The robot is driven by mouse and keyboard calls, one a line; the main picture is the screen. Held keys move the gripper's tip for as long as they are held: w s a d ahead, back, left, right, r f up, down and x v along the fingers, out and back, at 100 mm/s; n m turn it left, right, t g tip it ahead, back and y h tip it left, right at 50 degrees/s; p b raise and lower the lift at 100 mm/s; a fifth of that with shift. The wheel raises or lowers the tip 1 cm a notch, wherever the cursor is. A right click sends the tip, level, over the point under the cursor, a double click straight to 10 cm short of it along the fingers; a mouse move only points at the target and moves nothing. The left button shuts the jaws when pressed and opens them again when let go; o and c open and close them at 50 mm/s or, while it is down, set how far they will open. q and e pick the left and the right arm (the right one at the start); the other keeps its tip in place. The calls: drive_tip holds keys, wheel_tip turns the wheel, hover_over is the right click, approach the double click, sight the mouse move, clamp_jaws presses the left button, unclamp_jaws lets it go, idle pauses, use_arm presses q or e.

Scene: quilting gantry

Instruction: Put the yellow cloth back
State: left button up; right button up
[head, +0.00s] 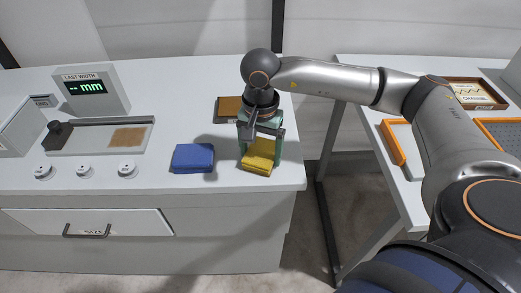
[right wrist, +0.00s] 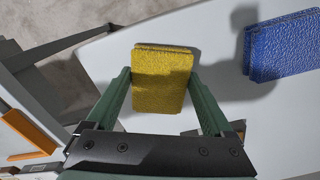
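The folded yellow cloth (head: 257,158) lies on the white table near its front right corner, just right of a folded blue cloth (head: 193,158). My right gripper (head: 260,146) points down over the yellow cloth with its green fingers spread, one to each side. In the right wrist view the yellow cloth (right wrist: 162,80) shows between the fingertips (right wrist: 158,75), close to both; no clear grip on it shows. The blue cloth (right wrist: 284,46) is at the upper right there. My left gripper is in neither view.
A brown-topped block (head: 229,107) stands behind the gripper. A width display (head: 92,88), a tray with a tan patch (head: 95,139) and several white knobs (head: 127,169) are to the left. A gap separates this table from the right-hand table (head: 408,195).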

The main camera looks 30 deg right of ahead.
sight(261, 154)
drive_tip(key=shift+o, duration=1)
drive_tip(key=shift+r, duration=0.45)
wheel_tip(261, 154, up, 11)
drive_tip(key=shift+r, duration=0.2)
